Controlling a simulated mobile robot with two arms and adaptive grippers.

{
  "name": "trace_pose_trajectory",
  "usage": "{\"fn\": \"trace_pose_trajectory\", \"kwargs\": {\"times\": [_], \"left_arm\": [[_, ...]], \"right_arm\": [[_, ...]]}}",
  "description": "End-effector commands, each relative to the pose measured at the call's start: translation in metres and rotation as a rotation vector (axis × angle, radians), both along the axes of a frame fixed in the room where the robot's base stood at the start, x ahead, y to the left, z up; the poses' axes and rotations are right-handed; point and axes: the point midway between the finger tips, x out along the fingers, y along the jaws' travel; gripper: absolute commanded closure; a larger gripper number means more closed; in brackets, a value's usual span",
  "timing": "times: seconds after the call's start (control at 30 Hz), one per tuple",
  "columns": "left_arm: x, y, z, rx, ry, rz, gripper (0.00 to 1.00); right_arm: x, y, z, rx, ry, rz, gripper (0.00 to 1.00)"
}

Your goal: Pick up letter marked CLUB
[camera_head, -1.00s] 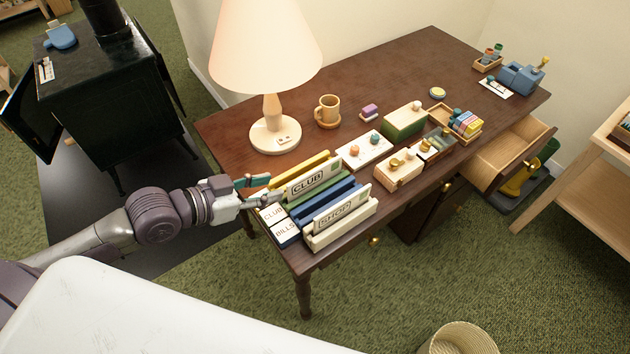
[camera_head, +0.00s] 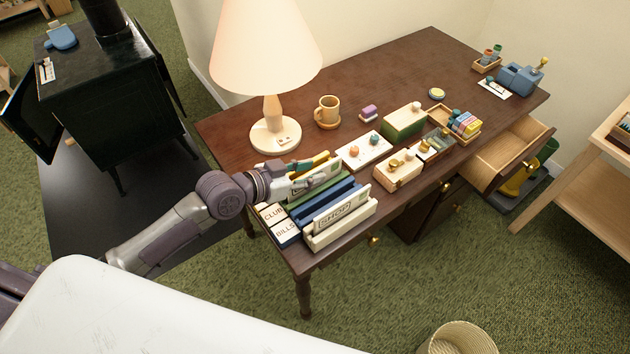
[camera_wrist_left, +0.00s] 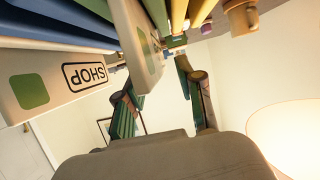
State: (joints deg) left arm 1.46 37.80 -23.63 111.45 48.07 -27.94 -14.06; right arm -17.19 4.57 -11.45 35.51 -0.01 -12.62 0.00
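The CLUB letter (camera_head: 333,166), a pale envelope, stands in the sorter at the desk's near left corner. My left gripper (camera_head: 322,178) is at it and covers its CLUB marking in the head view. In the left wrist view the two fingers (camera_wrist_left: 155,76) are apart, and a pale envelope with a green patch (camera_wrist_left: 138,45) reaches down close to the left finger. I cannot tell whether it touches. My right gripper is not in view.
The sorter's labels CLUB (camera_head: 272,214) and BILLS (camera_head: 286,234) face left. A lamp (camera_head: 276,135) and mug (camera_head: 327,112) stand behind the sorter. An open drawer (camera_head: 512,152) juts out at right.

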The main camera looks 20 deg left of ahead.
Motion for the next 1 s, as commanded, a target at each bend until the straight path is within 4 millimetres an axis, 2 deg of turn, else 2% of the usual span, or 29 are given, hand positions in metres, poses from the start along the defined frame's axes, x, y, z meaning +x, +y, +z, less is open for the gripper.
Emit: {"fn": "trace_pose_trajectory", "kwargs": {"times": [0.13,0.4,0.63,1.0], "left_arm": [[0.0117,-0.0099,-0.0058,-0.001,0.0,0.0,0.62],[0.0134,-0.011,-0.0075,0.001,0.0,0.0,0.62],[0.0133,-0.0109,-0.0074,0.002,0.0,0.001,1.0],[0.0134,-0.0108,-0.0052,0.002,-0.001,0.0,1.0]], "right_arm": [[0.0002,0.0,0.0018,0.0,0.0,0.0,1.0],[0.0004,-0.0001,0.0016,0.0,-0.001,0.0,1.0],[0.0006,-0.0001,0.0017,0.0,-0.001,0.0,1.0],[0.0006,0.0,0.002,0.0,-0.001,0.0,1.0]]}}
